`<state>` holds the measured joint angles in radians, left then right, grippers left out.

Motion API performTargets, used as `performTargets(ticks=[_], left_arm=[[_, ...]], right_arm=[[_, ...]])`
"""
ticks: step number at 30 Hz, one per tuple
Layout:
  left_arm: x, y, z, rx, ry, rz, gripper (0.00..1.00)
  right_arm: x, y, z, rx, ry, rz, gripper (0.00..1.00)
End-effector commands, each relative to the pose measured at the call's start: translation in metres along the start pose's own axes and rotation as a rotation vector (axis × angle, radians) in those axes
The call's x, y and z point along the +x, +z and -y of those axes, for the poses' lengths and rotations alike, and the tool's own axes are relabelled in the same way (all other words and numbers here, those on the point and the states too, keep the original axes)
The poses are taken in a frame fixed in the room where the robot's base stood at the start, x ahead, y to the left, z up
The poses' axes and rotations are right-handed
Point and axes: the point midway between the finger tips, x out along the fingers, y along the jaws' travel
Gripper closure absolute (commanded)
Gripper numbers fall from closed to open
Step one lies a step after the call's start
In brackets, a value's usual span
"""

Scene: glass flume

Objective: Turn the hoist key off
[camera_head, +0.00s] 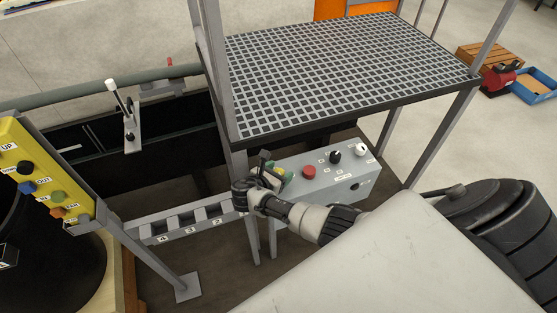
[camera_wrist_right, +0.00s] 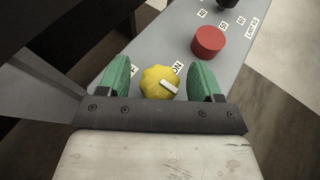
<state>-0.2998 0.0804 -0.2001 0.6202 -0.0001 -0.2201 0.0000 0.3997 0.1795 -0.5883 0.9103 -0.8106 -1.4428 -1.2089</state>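The hoist key appears as a yellow scalloped knob (camera_wrist_right: 159,83) with a pale pointer bar, on top of a grey control box (camera_head: 322,165). Another label to the left is partly hidden by a finger. My right gripper (camera_wrist_right: 159,80) is open, with its green pads on either side of the knob and a small gap at each side. In the head view my right gripper (camera_head: 274,172) is over the box's left end and mostly hides the knob. My left gripper is not in view.
A red button (camera_wrist_right: 208,41) sits beside the knob on the box, with black and white knobs farther along. A grid platform (camera_head: 350,70) on grey posts stands just above and behind. A yellow button panel (camera_head: 40,175) is at the left.

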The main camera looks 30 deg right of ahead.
Motion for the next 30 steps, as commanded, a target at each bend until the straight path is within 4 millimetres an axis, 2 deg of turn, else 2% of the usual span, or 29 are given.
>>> performTargets(ticks=[5, 8, 21, 25, 30], left_arm=[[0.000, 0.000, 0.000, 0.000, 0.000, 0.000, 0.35], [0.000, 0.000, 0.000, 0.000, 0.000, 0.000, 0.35], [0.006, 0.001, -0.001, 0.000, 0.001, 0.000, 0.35], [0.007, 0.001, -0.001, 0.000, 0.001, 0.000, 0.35], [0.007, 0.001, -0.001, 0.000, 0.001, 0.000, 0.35]], right_arm=[[-0.002, -0.001, 0.000, -0.001, 0.001, -0.002, 0.35], [-0.009, -0.002, 0.000, 0.000, 0.003, -0.003, 0.35], [-0.090, -0.002, 0.000, 0.001, 0.003, -0.004, 0.35], [-0.103, -0.001, 0.000, 0.000, 0.001, -0.001, 0.35], [-0.108, -0.001, 0.000, -0.001, 0.000, 0.000, 0.35]])
